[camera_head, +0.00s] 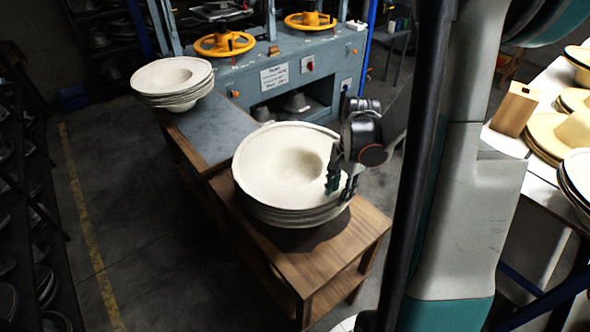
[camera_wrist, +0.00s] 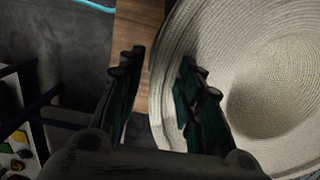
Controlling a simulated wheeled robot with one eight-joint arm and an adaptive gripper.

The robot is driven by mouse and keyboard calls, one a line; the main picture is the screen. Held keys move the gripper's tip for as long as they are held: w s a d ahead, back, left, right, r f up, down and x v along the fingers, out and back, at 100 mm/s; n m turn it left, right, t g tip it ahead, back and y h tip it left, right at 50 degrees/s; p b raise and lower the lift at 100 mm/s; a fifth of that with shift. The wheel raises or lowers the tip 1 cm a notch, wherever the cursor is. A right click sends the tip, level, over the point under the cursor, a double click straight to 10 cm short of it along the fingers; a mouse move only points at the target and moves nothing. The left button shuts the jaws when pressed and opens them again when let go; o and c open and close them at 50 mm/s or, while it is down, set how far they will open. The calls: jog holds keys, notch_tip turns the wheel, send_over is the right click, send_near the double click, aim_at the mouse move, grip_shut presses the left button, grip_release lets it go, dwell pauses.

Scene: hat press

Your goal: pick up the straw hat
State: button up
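Pale straw hats (camera_head: 285,165) lie upside down in a nested stack on the wooden table, crowns sunk in the middle. My gripper (camera_head: 341,187) is at the right edge of this stack, pointing down. In the wrist view the top straw hat (camera_wrist: 235,50) fills the right side, with its woven brim and hollow crown. My gripper (camera_wrist: 162,62) is open there. One finger is over the brim's inner side and the other is outside the rim. The brim edge shows between them. I cannot tell whether either finger touches it.
The wooden table (camera_head: 345,245) adjoins a grey-topped bench (camera_head: 205,130) with another hat stack (camera_head: 172,78). Behind stands a blue-grey press with yellow handwheels (camera_head: 224,44). A white table with more hats (camera_head: 555,135) is at the right. The floor at left is open.

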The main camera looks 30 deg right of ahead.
grip_shut()
jog(key=shift+r, duration=0.1)
dwell(0.3)
